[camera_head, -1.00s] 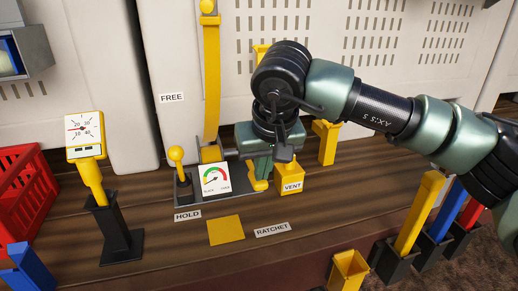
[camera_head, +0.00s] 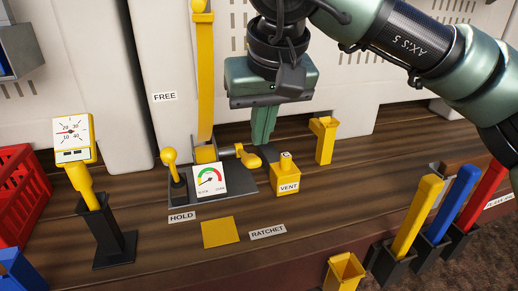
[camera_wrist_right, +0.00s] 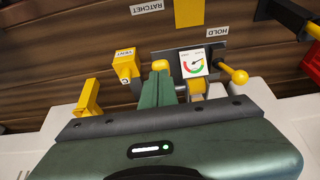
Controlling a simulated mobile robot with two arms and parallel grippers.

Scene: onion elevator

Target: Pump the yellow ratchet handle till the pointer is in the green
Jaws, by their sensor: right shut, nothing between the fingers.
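The white gauge (camera_head: 210,181) has a red and green arc labelled SLACK and OVER. Its dark pointer lies toward the lower left, on the SLACK side; the wrist view shows the gauge inverted (camera_wrist_right: 193,63). My right gripper (camera_head: 262,141) points down, shut and empty, just above and behind the handle. I cannot tell whether it touches. My left gripper is out of view.
A yellow HOLD lever (camera_head: 170,163) stands left of the gauge. The yellow VENT box (camera_head: 286,180) is close on the right, with a yellow post (camera_head: 325,140) beyond. A yellow strap (camera_head: 205,75) rises behind. The yellow pad (camera_head: 218,233) in front is clear.

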